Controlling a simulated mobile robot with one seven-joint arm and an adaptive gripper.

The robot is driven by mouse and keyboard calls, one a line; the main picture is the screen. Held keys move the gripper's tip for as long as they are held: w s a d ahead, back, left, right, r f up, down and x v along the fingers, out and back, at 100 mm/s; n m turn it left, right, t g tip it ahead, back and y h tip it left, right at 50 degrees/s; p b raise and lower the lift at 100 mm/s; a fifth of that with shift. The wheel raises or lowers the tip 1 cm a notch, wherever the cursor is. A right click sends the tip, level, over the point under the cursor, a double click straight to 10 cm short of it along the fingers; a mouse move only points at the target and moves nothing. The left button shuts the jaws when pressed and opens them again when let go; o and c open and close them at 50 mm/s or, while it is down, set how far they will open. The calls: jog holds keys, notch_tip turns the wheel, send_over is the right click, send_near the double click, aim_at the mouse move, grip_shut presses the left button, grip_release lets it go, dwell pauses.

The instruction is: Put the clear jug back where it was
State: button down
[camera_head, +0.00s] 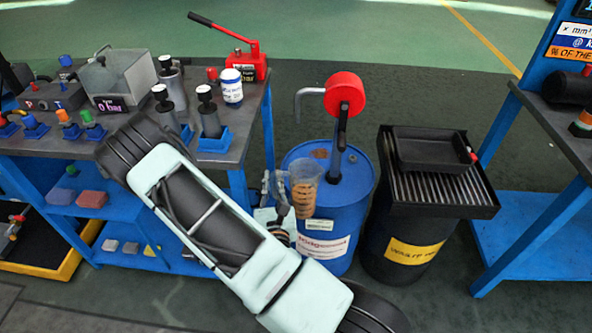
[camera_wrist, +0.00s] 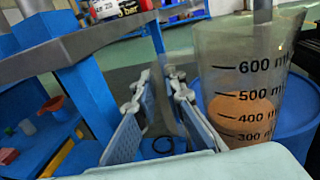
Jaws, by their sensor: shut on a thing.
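The clear jug (camera_head: 305,172) shows in the head view in front of the blue drum, with amber-brown contents low in it. In the wrist view the clear jug (camera_wrist: 240,62) fills the right side, roughly upright, with black ml marks. My gripper (camera_head: 279,190) is at the jug's left side in the head view. In the wrist view my gripper (camera_wrist: 165,105) has its two pad fingers closed on a see-through part on the jug's left side, probably the handle. The exact grip is hard to make out.
The blue drum (camera_head: 345,215) carries a red pump (camera_head: 345,93) with a grey spout. A black waste bin (camera_head: 405,240) with a grated top and tray (camera_head: 430,150) stands right of it. A crowded workbench (camera_head: 135,120) is at left, another blue bench (camera_head: 530,235) at right.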

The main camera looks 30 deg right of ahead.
jog(key=shift+d+f, duration=0.25)
jog(key=shift+f, duration=0.35)
jog(key=shift+w+d, duration=0.15)
jog(key=shift+w, duration=0.1)
jog(key=f+b+x, duration=0.3)
jog(key=x, duration=1.4)
jog(key=shift+w+b, duration=0.3)
jog(key=shift+b, duration=0.05)
jog(key=shift+f, duration=0.15)
jog(key=c, duration=2)
grip_release()
jog(key=shift+a+f, duration=0.1)
jog(key=shift+a, duration=0.1)
